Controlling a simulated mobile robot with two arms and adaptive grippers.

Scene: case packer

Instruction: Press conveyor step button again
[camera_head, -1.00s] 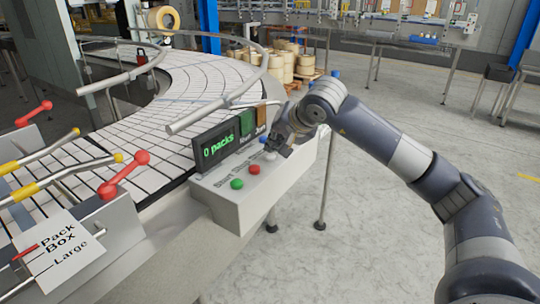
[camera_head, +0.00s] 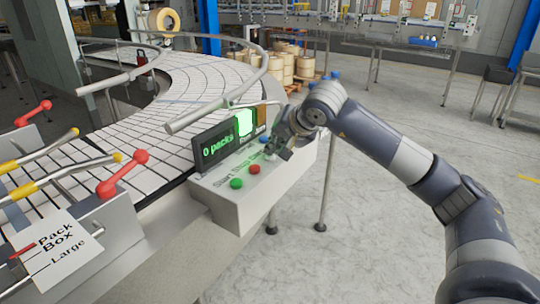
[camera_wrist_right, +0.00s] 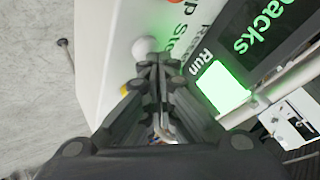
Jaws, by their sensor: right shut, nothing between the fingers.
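The control box (camera_head: 240,205) sits beside the conveyor with a green button (camera_head: 236,183) and a red button (camera_head: 253,169) in a row on top. My right gripper (camera_head: 283,150) is shut and empty, pointing down over the far end of the row. In the right wrist view, a white button (camera_wrist_right: 145,46) lies just beyond its fingertips (camera_wrist_right: 156,62), and a yellow button (camera_wrist_right: 126,89) shows beside the fingers. Whether the fingers touch a button is unclear. The step button's label is not readable. The display (camera_head: 217,147) reads "0 packs", and the Run panel (camera_head: 244,122) glows bright green.
The curved conveyor (camera_head: 190,85) runs behind the box, with metal guide rails (camera_head: 215,108) close to the display. A Pack Box Large sign (camera_head: 62,250) and red-tipped handles (camera_head: 138,157) stand at left. The floor (camera_head: 390,235) at right is clear.

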